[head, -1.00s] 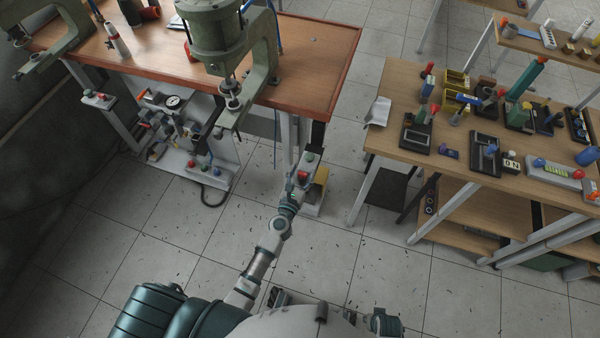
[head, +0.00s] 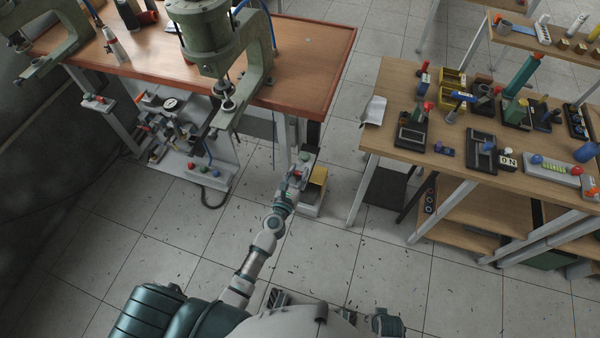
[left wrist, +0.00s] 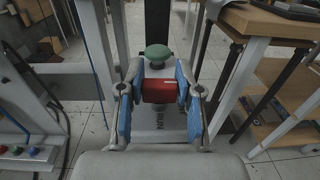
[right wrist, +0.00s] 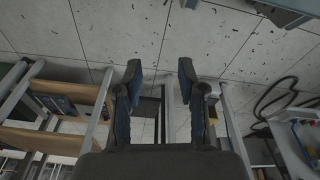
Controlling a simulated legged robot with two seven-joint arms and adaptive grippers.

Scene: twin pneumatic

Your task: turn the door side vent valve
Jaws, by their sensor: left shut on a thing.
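A red block-shaped valve handle (left wrist: 160,91) sits on a pale unit by the bench's right leg, with a green mushroom-shaped knob (left wrist: 158,54) just behind it. The unit carries the letters RUN, partly covered. My left gripper (head: 295,174) is shut on the red handle, with one blue-padded finger on each side of it in the left wrist view (left wrist: 158,88). In the head view the handle is small and partly hidden by the gripper. My right gripper (right wrist: 160,72) is open and empty, over the floor.
A wooden bench (head: 310,62) with green presses stands above the unit. A yellow box (head: 318,176) is beside the handle. A panel with a gauge (head: 170,103) and colored buttons is at left. A crowded wooden table (head: 395,75) is at right. The floor between is clear.

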